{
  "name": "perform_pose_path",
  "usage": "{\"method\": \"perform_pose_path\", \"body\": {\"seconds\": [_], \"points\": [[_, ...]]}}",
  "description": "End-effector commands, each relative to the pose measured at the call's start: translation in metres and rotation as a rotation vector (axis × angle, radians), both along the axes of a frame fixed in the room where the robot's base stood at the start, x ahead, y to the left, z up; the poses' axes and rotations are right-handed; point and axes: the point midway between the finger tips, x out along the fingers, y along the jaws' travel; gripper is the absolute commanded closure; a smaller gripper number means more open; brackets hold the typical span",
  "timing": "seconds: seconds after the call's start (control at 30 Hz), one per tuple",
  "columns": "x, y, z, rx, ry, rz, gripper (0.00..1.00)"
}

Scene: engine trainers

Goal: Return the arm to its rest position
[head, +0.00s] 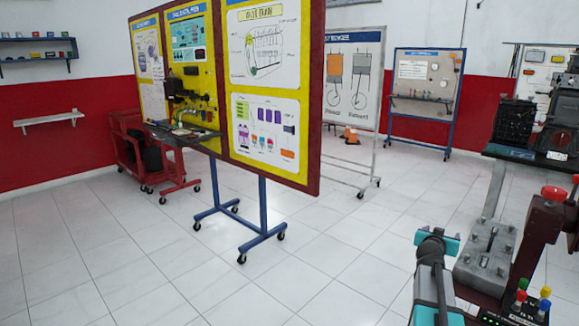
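Part of my own arm, grey with teal caps, rises from the bottom edge right of centre in the head view. I see nothing held.
A wheeled yellow display board (265,165) stands left of centre, with a red cart (130,150) behind. A grey-framed board (350,75) and a blue-framed board (428,75) stand farther back. An engine trainer (495,255) is close on the right. Open tiled floor (330,255) lies ahead.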

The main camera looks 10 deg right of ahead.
Motion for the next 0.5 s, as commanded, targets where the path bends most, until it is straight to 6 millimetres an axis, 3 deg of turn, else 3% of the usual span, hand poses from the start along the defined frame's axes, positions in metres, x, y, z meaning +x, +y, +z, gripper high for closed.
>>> {"method": "perform_pose_path", "body": {"seconds": [0.03,0.23,0.5], "points": [[0.007,0.018,-0.017,0.021,0.019,0.020,0.31],[0.025,0.080,-0.089,0.102,0.100,0.079,0.31],[0.024,0.167,-0.183,0.203,0.240,0.148,0.31]]}}
